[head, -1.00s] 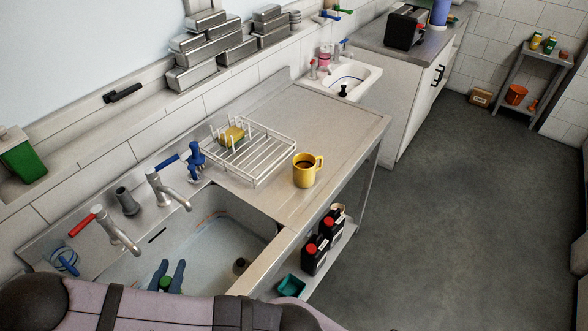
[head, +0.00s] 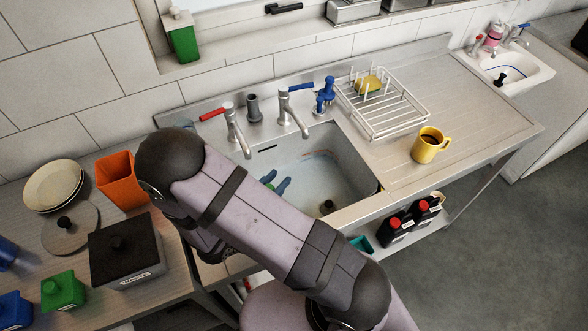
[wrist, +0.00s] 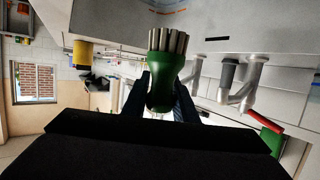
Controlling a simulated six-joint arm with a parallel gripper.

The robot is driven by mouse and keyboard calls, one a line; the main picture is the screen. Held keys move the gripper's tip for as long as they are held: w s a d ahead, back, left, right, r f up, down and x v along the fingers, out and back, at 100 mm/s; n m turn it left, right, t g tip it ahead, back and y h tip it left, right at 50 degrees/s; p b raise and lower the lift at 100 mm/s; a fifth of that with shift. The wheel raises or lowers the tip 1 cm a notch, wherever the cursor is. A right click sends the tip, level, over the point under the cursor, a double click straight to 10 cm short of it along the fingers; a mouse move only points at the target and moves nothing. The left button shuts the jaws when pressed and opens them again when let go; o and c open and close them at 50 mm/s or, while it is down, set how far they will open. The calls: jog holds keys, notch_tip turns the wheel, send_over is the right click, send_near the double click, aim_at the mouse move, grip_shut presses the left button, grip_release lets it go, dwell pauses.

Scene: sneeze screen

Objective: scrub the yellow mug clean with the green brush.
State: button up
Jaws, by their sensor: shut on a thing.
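The yellow mug (head: 430,145) stands upright on the steel draining board, right of the sink, with something dark inside it. It also shows at the upper left of the wrist view (wrist: 83,54). My gripper (head: 277,184) is over the sink, left of and apart from the mug. In the wrist view my gripper (wrist: 161,92) is shut on the green brush (wrist: 160,82), with its pale bristles pointing away from the fingers. In the head view my arm hides part of the sink and most of the brush.
A wire rack (head: 385,112) with a yellow sponge (head: 368,84) stands behind the mug. The taps (head: 292,112) and a blue fitting (head: 325,96) line the sink's back edge. An orange container (head: 116,180) and a black box (head: 125,250) stand at left. Bare draining board lies right of the mug.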

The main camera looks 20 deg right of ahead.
jog(key=s+d+r+m+g+p, duration=0.25)
jog(key=s+d+m+g, duration=0.3)
jog(key=d, duration=0.85)
jog(key=s+d+r+m+g+p, duration=0.1)
jog(key=s+d+r+m+g, duration=0.4)
jog(key=d, duration=1)
jog(key=s+d+r+m+g+p, duration=0.25)
jog(key=s+d+g, duration=0.4)
jog(key=d, duration=0.75)
jog(key=w+d+r+n+t+h, duration=0.2)
jog(key=w+d+r+n+t, duration=0.2)
jog(key=w+d+t, duration=0.3)
jog(key=w, duration=0.4)
jog(key=shift+d+r+n+h, duration=0.15)
jog(key=shift+d+n+h, duration=0.15)
